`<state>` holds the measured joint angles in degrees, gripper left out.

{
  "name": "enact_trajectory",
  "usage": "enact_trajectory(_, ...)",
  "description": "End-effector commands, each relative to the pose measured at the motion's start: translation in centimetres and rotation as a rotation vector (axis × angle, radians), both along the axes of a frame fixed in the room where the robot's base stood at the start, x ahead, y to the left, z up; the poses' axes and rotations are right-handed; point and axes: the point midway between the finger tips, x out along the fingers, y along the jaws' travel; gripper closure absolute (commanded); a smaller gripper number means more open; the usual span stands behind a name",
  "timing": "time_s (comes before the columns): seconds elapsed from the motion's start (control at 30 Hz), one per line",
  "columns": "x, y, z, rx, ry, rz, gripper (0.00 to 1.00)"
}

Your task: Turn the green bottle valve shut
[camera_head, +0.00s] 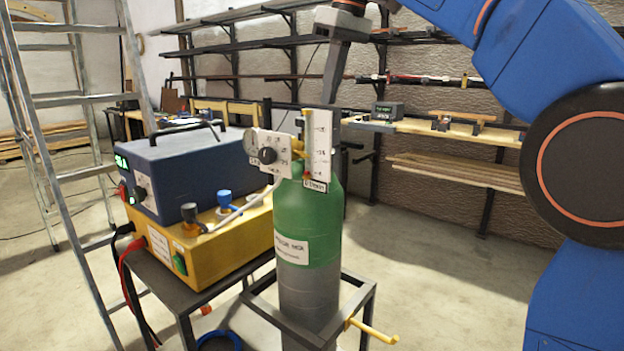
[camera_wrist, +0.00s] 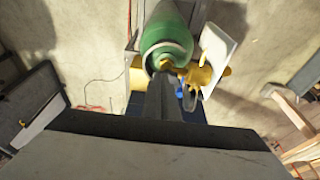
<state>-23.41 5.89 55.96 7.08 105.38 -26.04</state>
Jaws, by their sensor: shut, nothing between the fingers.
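The gas bottle (camera_head: 308,222), green above and grey below, stands upright in a dark frame. Brass fittings (camera_head: 297,147) sit at its top, partly hidden behind white scale plates. In the wrist view the green bottle (camera_wrist: 166,38) is at the top centre, with brass valve parts (camera_wrist: 208,75) beside its neck. My gripper (camera_head: 330,100) points down from above, just over the bottle's top. In the wrist view my gripper's dark fingers (camera_wrist: 168,84) are together, with nothing between them, and overlap the brass parts. I cannot tell whether they touch. The handwheel is not clearly visible.
A blue box (camera_head: 185,170) sits on a yellow unit (camera_head: 215,250) left of the bottle, with a hose towards the gauge plate (camera_head: 270,153). A ladder (camera_head: 62,150) stands at the left. Shelves (camera_head: 455,130) line the back wall. Open floor (camera_head: 440,260) lies right of the bottle.

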Motion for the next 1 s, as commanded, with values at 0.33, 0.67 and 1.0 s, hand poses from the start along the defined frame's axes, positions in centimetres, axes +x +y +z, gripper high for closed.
enact_trajectory(0.33, 0.0, 0.0, -3.3, -0.001, 0.001, -0.001, 1.00)
enact_trajectory(0.67, 0.0, 0.0, -4.0, -0.001, 0.001, -0.001, 1.00)
enact_trajectory(1.0, 0.0, 0.0, -3.9, -0.001, 0.001, -0.001, 1.00)
